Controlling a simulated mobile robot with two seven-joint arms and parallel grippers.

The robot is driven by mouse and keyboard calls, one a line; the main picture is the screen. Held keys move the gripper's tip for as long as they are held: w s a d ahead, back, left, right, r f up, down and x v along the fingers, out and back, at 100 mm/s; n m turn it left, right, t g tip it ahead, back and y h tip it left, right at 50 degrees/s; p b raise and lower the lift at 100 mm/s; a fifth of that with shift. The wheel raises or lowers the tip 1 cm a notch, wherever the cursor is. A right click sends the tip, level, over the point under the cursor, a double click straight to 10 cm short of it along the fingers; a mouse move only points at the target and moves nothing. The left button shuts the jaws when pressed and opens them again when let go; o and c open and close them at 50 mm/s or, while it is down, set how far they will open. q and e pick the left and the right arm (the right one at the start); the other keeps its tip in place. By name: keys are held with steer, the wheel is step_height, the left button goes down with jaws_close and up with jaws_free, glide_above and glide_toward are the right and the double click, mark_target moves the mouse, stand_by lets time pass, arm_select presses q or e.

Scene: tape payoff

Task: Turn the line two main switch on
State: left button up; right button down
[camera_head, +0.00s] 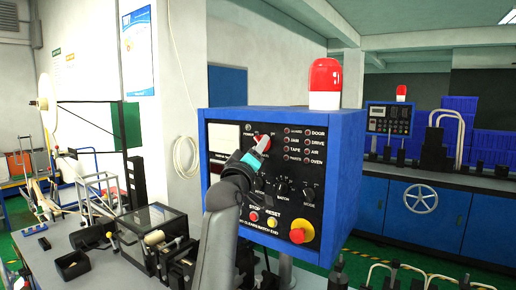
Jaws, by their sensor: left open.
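A blue control box (342,150) with a black front panel stands in the middle of the head view. A red rotary switch (257,138), which looks like the main switch, sits near the top of the panel beside a white display. My left gripper (259,150) is in front of the panel, its fingertips at the switch and partly covering it. The gripper is open. I cannot tell whether the fingertips touch the switch, and the switch's exact setting is hard to read. My right gripper is not in view.
Lower on the panel are several black knobs and a red emergency button (297,236) on a yellow base. A red beacon (325,82) tops the box. A clear-covered machine (150,230) stands left of my arm. Another blue console (388,118) stands behind at right.

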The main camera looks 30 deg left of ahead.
arm_select(q)
jaws_close()
stand_by(0.3)
stand_by(0.3)
